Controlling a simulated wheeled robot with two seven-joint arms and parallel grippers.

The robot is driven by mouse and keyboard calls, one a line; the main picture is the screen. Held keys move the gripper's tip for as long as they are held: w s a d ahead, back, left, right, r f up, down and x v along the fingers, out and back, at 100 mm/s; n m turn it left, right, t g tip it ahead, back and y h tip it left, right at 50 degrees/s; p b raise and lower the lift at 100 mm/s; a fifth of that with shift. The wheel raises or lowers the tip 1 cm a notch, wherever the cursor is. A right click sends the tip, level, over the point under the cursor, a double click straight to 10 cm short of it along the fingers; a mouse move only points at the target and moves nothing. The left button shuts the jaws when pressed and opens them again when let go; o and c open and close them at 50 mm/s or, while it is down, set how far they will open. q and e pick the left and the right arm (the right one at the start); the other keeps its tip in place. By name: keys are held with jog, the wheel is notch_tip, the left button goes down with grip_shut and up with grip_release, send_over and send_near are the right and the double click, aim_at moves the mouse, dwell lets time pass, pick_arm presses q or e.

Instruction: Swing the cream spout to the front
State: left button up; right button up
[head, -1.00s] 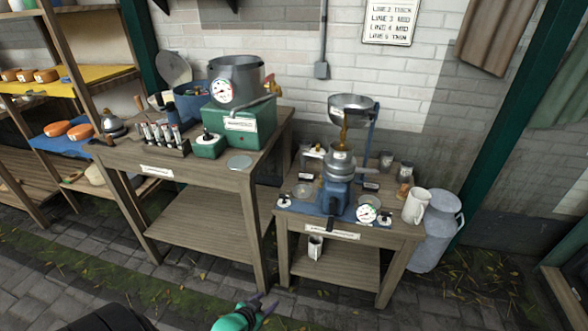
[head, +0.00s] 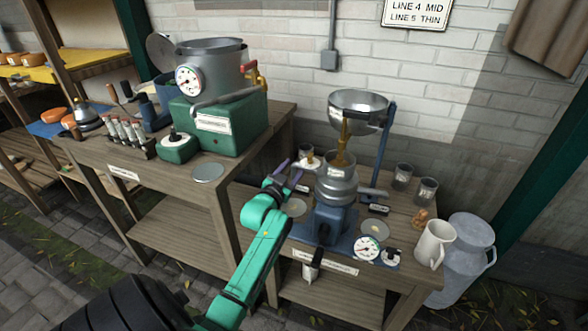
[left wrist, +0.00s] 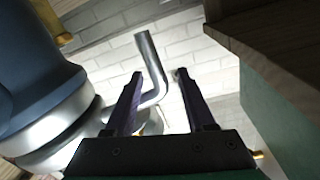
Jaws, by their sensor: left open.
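The separator (head: 335,190) stands on the lower table, with a blue base, stacked silver rings and a funnel bowl (head: 358,108) above it. A silver spout (head: 373,192) sticks out from its right side. My left gripper (head: 290,172) is at the separator's left side, open, with dark purple fingers. In the left wrist view a bent silver pipe (left wrist: 152,75) shows between and beyond the fingers of the left gripper (left wrist: 160,90). The separator's blue and silver body (left wrist: 40,95) is close on the left there. I cannot tell whether the fingers touch the pipe. My right gripper is not in view.
The taller table (head: 150,185) at the left carries a green box (head: 220,120) with a steel pot, close to my left arm. A gauge (head: 368,248), a white jug (head: 433,243) and glass jars (head: 403,176) stand around the separator. A milk can (head: 467,255) is at the right.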

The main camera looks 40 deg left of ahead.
pick_arm(q)
jog(key=shift+w+a, duration=0.15)
jog(key=shift+w, duration=0.25)
jog(key=shift+c, duration=0.3)
grip_shut()
dwell(0.9)
